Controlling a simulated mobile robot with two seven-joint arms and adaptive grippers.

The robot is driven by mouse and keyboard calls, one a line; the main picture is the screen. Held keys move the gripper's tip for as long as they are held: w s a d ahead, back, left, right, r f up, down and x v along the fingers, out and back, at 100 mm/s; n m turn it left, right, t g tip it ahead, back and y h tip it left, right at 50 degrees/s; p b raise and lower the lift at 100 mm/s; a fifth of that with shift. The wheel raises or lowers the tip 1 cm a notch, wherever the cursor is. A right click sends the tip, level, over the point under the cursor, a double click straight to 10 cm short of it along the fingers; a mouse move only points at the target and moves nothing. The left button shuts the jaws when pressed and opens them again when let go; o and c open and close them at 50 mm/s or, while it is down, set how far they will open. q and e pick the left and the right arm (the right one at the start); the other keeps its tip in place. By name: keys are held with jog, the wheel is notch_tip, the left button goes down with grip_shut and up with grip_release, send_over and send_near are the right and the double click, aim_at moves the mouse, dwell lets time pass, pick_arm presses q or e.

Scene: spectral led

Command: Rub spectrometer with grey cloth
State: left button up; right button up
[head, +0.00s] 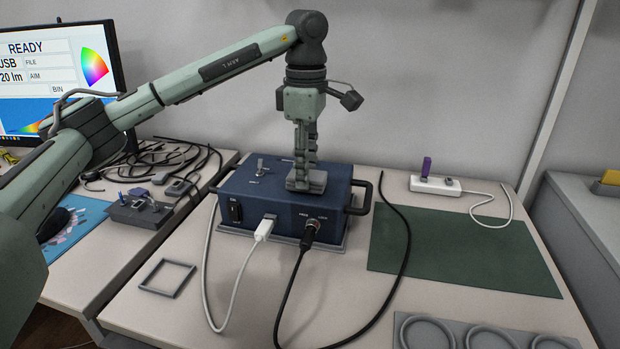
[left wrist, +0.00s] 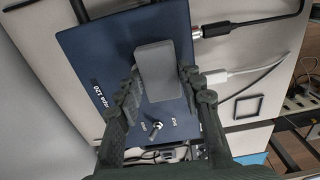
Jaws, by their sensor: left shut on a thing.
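The spectrometer (head: 268,206) is a blue box with black side handles, standing in the middle of the table. It also shows in the left wrist view (left wrist: 105,55). The grey cloth (head: 315,186) looks like a small folded pad and is at the top face of the spectrometer, right of the toggle switch. In the left wrist view the cloth (left wrist: 160,70) is between my fingers. My left gripper (head: 304,172) points straight down and is shut on the cloth. The cloth seems to touch the spectrometer's top. My right gripper is not in view.
A white cable and a black cable (head: 290,280) run from the spectrometer's front. A grey square frame (head: 168,278) is front left. A grey tray with rings (head: 475,333) is front right.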

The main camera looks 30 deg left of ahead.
pick_arm(q)
jog(key=shift+w, duration=0.1)
jog(key=shift+w+a+r+p, duration=0.1)
jog(key=shift+w+p, duration=0.15)
jog(key=shift+p, duration=0.05)
jog(key=w, duration=0.1)
jog(key=w+p, duration=0.1)
jog(key=shift+w+a+r, duration=0.1)
jog(key=shift+w+a, duration=0.25)
jog(key=shift+w, duration=0.05)
jog(key=shift+w+a, duration=0.15)
jog(key=shift+w, duration=0.35)
jog(key=shift+s, duration=0.4)
jog(key=shift+s+d+f, duration=0.1)
jog(key=shift+s+d, duration=0.2)
jog(key=shift+s, duration=0.6)
jog(key=shift+s+d+f, duration=0.1)
jog(key=shift+s+d, duration=0.15)
jog(key=shift+s, duration=0.65)
